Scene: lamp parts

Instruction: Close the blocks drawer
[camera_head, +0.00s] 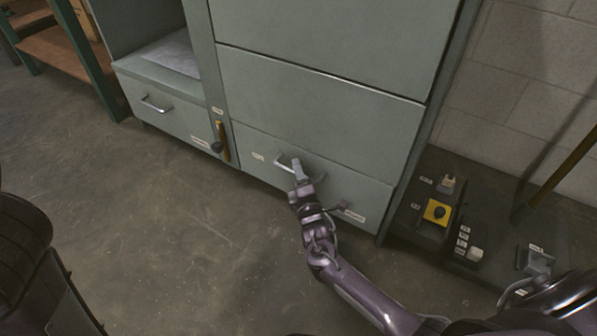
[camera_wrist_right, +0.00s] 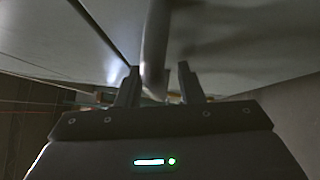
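A grey-green lower drawer (camera_head: 335,190) sits under taller panels, with a metal handle (camera_head: 284,162) near its left side. Its front looks about flush with the cabinet; any small gap is hard to tell. Its labels are too small to read, so I cannot confirm it is the blocks drawer. My right gripper (camera_head: 298,170) is at this handle and hides part of it. In the right wrist view, the two fingers of my right gripper (camera_wrist_right: 160,84) stand apart, with the handle bar (camera_wrist_right: 155,50) between them. Contact is unclear. My left gripper is out of view.
A second drawer (camera_head: 175,118) with a handle is at the left, below an open compartment. An orange-brown handle (camera_head: 223,141) stands between the drawers. At right, a dark platform (camera_head: 405,218) holds a yellow box (camera_head: 437,212) and small items. The concrete floor (camera_head: 170,230) in front is clear.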

